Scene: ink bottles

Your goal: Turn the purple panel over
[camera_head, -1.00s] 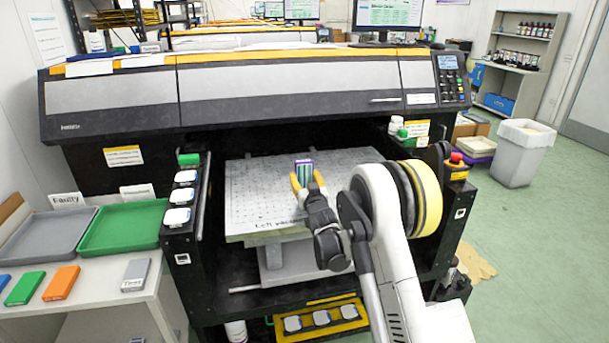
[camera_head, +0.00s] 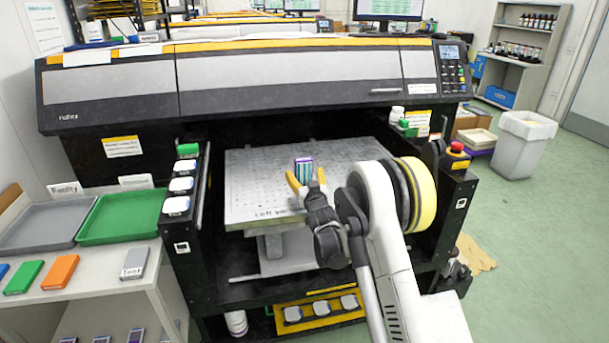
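The purple panel (camera_head: 304,168) is small, with a purple edge and a striped face of white and teal. It is over the far middle of the perforated white printer bed (camera_head: 255,185); I cannot tell whether it touches the bed. The fingers look open, with a small gap beside the panel. The gripper hides part of the bed and perhaps the panel's lower end.
The printer's dark hood (camera_head: 280,85) overhangs the back of the bed. Black side rails flank it. At left, a grey tray (camera_head: 40,232) and a green tray (camera_head: 125,218) stand on a white table with green, orange and grey panels. A white bin (camera_head: 522,150) stands right.

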